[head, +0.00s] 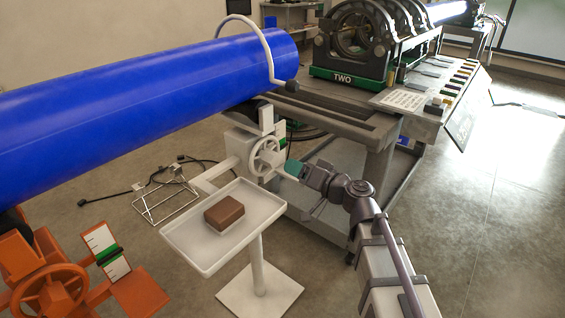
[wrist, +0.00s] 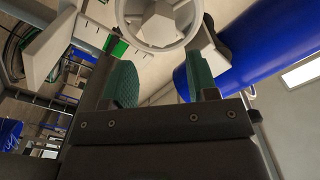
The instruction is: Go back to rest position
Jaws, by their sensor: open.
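My gripper (head: 294,169) is at the end of my arm, just right of the white handwheel (head: 265,157) on the pipe support beside the cart. In the wrist view my gripper (wrist: 163,85) has its two green-padded fingers apart, with nothing between them. The white handwheel (wrist: 158,22) is just beyond the fingertips there. Whether a finger touches its rim, I cannot tell.
A white tray (head: 190,262) on a post holds a brown block (head: 224,213) below my gripper. A large blue pipe (head: 130,98) crosses the left. An orange support (head: 60,285) stands at lower left. The cart (head: 375,135) is behind. The floor at right is clear.

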